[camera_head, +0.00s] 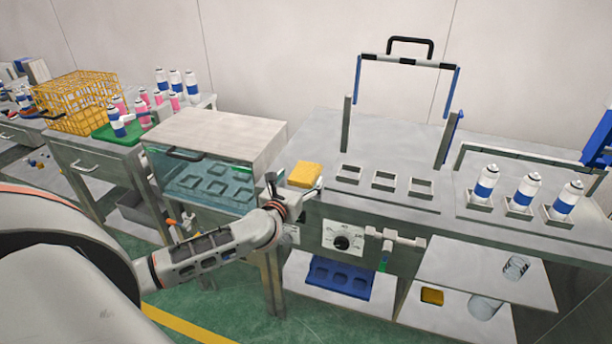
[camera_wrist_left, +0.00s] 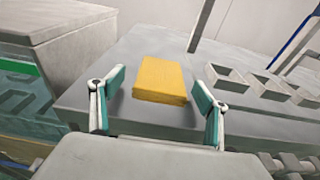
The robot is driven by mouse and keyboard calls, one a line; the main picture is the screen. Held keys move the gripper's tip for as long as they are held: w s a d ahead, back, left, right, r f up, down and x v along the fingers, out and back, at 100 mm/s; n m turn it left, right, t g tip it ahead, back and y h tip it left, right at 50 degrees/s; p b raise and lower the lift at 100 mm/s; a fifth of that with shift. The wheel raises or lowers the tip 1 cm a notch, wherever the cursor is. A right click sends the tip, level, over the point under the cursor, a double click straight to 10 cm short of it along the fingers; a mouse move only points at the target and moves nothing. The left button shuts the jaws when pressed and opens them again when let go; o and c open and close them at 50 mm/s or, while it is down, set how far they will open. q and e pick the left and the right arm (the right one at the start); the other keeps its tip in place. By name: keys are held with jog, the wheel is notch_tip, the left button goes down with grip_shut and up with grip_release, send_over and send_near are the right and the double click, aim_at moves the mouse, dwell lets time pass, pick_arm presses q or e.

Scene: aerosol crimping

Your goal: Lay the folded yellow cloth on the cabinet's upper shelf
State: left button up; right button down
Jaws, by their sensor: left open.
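The folded yellow cloth (camera_head: 304,172) lies flat on the grey worktop, left of a row of square holders. It also shows in the left wrist view (camera_wrist_left: 162,78), ahead of and between my fingers. My left gripper (camera_head: 294,186) is open at the worktop's front left edge, close to the cloth. In the left wrist view its two green-padded fingers (camera_wrist_left: 160,92) stand apart on either side of the cloth, with nothing clamped. I cannot tell which furniture is the cabinet. Shelving below the right bench has an upper shelf (camera_head: 490,262). My right gripper is not in view.
A glass-fronted box (camera_head: 238,130) stands left of the cloth. A handled frame (camera_head: 407,62) rises behind the square holders (camera_head: 384,181). Several blue-and-white cans (camera_head: 527,190) stand at right. The shelving below holds a small yellow item (camera_head: 432,296) and glass jars (camera_head: 484,307).

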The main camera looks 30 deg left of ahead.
aim_at(305, 172)
pick_arm(q)
jog(key=x, duration=0.4)
jog(key=shift+w+d, duration=0.1)
jog(key=shift+w, duration=0.2)
jog(key=c, duration=1.1)
jog(key=shift+c, duration=0.4)
jog(key=shift+r, duration=0.15)
